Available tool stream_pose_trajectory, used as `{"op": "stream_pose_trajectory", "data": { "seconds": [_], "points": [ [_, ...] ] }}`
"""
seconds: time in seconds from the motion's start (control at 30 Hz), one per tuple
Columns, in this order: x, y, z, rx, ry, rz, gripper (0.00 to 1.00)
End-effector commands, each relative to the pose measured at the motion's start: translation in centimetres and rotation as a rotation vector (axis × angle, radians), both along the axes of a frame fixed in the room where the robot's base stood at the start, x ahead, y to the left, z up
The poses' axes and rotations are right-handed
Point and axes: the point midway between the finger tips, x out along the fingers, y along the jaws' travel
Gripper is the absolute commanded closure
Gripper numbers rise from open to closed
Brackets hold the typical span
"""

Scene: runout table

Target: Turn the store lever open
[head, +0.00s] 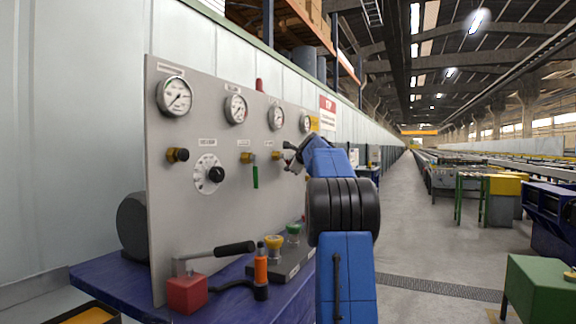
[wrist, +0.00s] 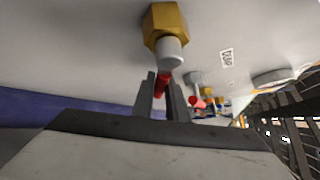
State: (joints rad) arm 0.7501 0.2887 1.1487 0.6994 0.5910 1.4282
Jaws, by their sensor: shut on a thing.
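A red lever (wrist: 162,84) hangs from a brass valve (wrist: 165,22) with a pale round hub on the grey panel. My gripper (wrist: 162,78) is shut on this lever, one finger on each side, just below the hub. In the head view my gripper (head: 292,158) is at the right part of the panel (head: 220,220), close to its face. My gripper and arm hide the lever there. I cannot read which label belongs to it.
A green lever (head: 255,177) hangs to the left of my gripper. Pressure gauges (head: 236,109) line the panel top. A bench (head: 225,292) below carries a red block with a black-handled lever (head: 187,292) and an orange-handled tool (head: 261,268). The aisle on the right is free.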

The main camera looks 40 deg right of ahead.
Motion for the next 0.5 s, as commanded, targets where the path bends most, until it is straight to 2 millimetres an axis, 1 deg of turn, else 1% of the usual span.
{"op": "stream_pose_trajectory", "data": {
  "seconds": [0.17,0.5],
  "points": [
    [-1.0,0.5,-0.7,0.135,0.057,-0.001,1.0],
    [-1.7,2.3,-2.1,0.436,0.181,-0.001,1.0]
  ]
}}
